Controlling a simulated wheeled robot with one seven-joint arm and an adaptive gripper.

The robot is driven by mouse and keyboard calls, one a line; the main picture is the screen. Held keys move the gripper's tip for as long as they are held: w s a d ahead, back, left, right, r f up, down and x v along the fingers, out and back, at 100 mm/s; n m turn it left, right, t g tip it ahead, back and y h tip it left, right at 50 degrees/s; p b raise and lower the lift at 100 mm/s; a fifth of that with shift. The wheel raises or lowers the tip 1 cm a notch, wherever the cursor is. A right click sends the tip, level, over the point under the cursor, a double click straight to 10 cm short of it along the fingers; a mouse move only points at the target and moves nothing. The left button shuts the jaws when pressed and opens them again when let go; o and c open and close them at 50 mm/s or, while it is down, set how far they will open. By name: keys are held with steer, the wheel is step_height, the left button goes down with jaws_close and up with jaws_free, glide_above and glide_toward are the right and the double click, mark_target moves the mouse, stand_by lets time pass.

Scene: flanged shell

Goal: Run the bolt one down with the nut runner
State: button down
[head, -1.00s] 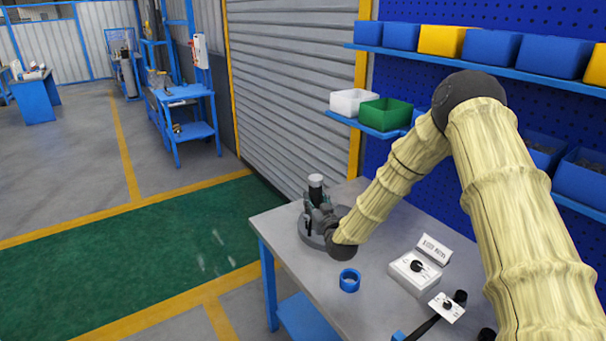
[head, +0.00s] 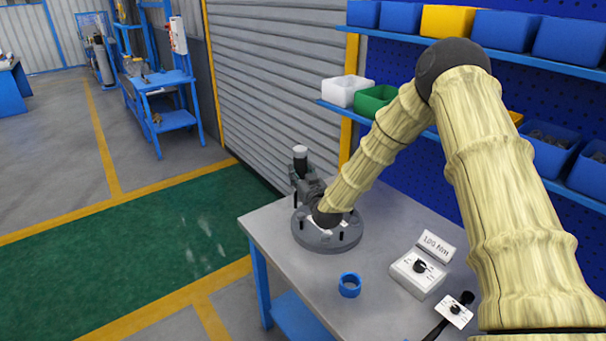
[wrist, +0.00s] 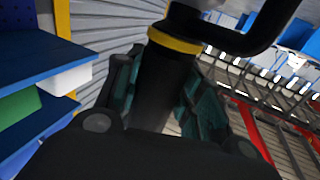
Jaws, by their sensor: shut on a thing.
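My gripper (head: 304,184) is shut on the nut runner (head: 300,160), a dark upright tool with a pale top. In the wrist view the nut runner (wrist: 168,85) is a black cylinder with a yellow band and a bent black arm, between the two dark green finger pads. The grey flanged shell (head: 324,241) sits on the table's far left part, with several dark bolts standing around its rim. The gripper and tool are above the back left of the flange. My arm hides part of the shell, and the tool's lower end is hidden. I cannot tell which bolt is bolt one.
A blue ring (head: 350,285) lies on the grey table (head: 385,240) in front of the shell. A white dial box (head: 416,272) and a "100 Nm" sign (head: 437,247) stand to the right. A black-handled tool with a white dial plate (head: 455,311) lies near the front.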

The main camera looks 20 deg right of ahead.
steer(key=shift+w+a+f, duration=0.1)
steer(key=shift+w+f, duration=0.15)
steer(key=shift+f, duration=0.1)
steer(key=shift+w+d+f+b, duration=0.3)
steer(key=shift+w+f+b, duration=0.15)
steer(key=shift+f, duration=0.3)
steer(key=shift+s+d+f, duration=0.1)
steer(key=shift+d+f, duration=0.05)
steer(key=shift+d, duration=0.05)
steer(key=shift+s+b, duration=0.2)
steer(key=shift+b, duration=0.15)
steer(key=shift+s+a+f, duration=0.15)
steer(key=shift+f, duration=0.1)
steer(key=shift+a+f+b, duration=0.15)
steer(key=shift+f+b, duration=0.15)
steer(key=shift+b, duration=0.15)
steer(key=shift+w+f+b, duration=0.25)
steer(key=shift+f+b, duration=0.2)
steer(key=shift+f, duration=0.35)
steer(key=shift+s+d+f+b, duration=0.1)
steer(key=shift+d+f+b, duration=0.1)
steer(key=shift+f+b, duration=0.15)
steer(key=shift+f, duration=0.25)
